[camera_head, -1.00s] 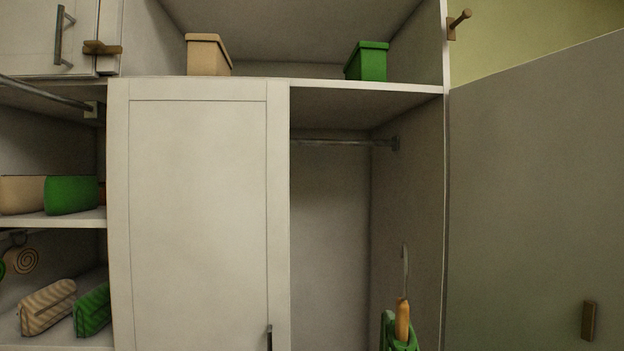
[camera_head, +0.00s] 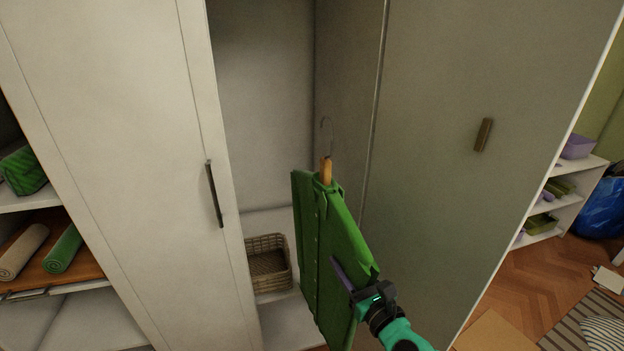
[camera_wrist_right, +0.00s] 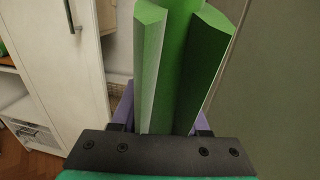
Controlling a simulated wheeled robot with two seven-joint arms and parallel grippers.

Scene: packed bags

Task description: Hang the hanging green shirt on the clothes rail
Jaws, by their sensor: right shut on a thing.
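The green shirt (camera_head: 318,240) hangs on a wooden hanger (camera_head: 326,171) with a thin metal hook, in front of the open wardrobe bay. The hook points up and touches nothing that I can see. My right gripper (camera_head: 343,277) is shut on the shirt's side, below the collar. In the right wrist view the folded green cloth (camera_wrist_right: 180,60) stands between the purple fingers (camera_wrist_right: 163,112). The clothes rail is out of both current views. My left gripper is not in view.
A closed white door (camera_head: 120,130) is left of the bay and an open grey door (camera_head: 440,160) right of it. A wicker basket (camera_head: 268,268) sits at the bay's bottom. Shelves with rolled cloths (camera_head: 62,249) are at left; a low white shelf unit (camera_head: 565,205) is far right.

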